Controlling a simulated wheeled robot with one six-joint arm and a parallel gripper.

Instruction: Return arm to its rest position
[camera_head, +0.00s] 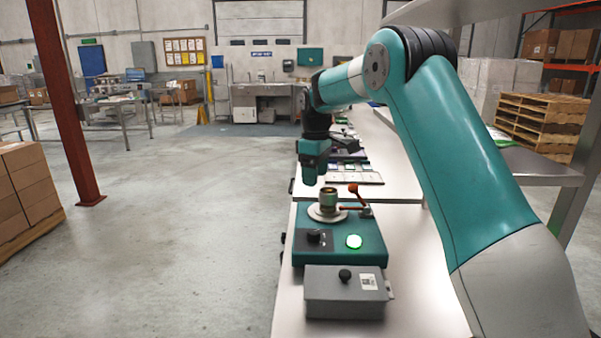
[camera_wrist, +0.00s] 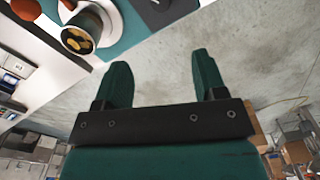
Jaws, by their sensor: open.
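My gripper (camera_head: 313,176) hangs at the end of my teal arm, above and to the left of the teal weighing device (camera_head: 340,248). In the wrist view, my gripper (camera_wrist: 160,85) shows two teal fingers set apart with nothing between them. A metal cup (camera_head: 327,198) stands on the device's round white plate (camera_head: 327,214). In the wrist view, the cup (camera_wrist: 85,32) holds several gold-coloured pieces. The gripper is apart from the cup. My arm is bent, reaching forward over the bench from the right.
A lever with an orange knob (camera_head: 353,188) stands beside the cup. A grey box (camera_head: 345,291) sits at the device's front. Trays lie farther along the bench (camera_head: 405,180). A shelf post and pallets (camera_head: 540,118) are at right. Open floor (camera_head: 190,220) lies left.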

